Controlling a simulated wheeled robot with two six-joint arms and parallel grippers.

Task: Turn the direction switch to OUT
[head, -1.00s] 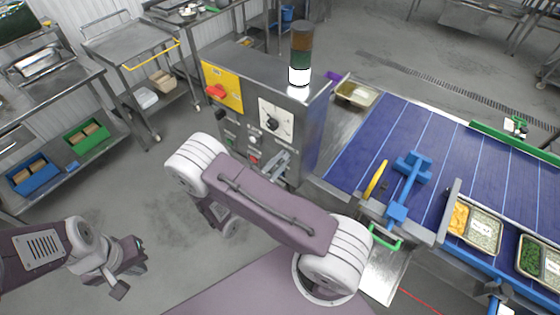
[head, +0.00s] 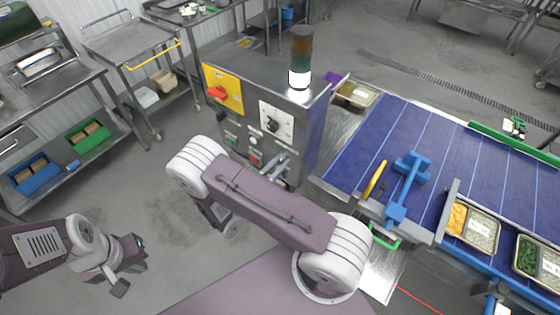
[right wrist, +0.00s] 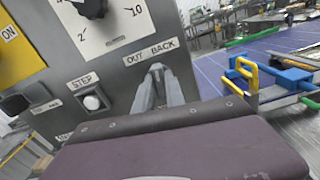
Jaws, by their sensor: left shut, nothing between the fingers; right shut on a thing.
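The grey control box (head: 313,125) stands at the middle back, and its front panel also shows in the right wrist view (right wrist: 120,70). The direction switch sits under the "OUT BACK" label (right wrist: 150,52); the fingers hide it, and I cannot tell which way it points. My right gripper (head: 274,164) is at the panel's lower right, its fingers (right wrist: 158,88) shut on the switch just below the label. My left gripper (head: 128,266) is shut and empty, low at the left, well away from the box.
A dial (head: 272,123), a red switch on a yellow plate (head: 217,93) and a STEP button (right wrist: 92,102) are on the same panel. A blue conveyor (head: 400,135) with a blue-handled fixture (head: 408,180) and filled trays (head: 470,228) lies to the right.

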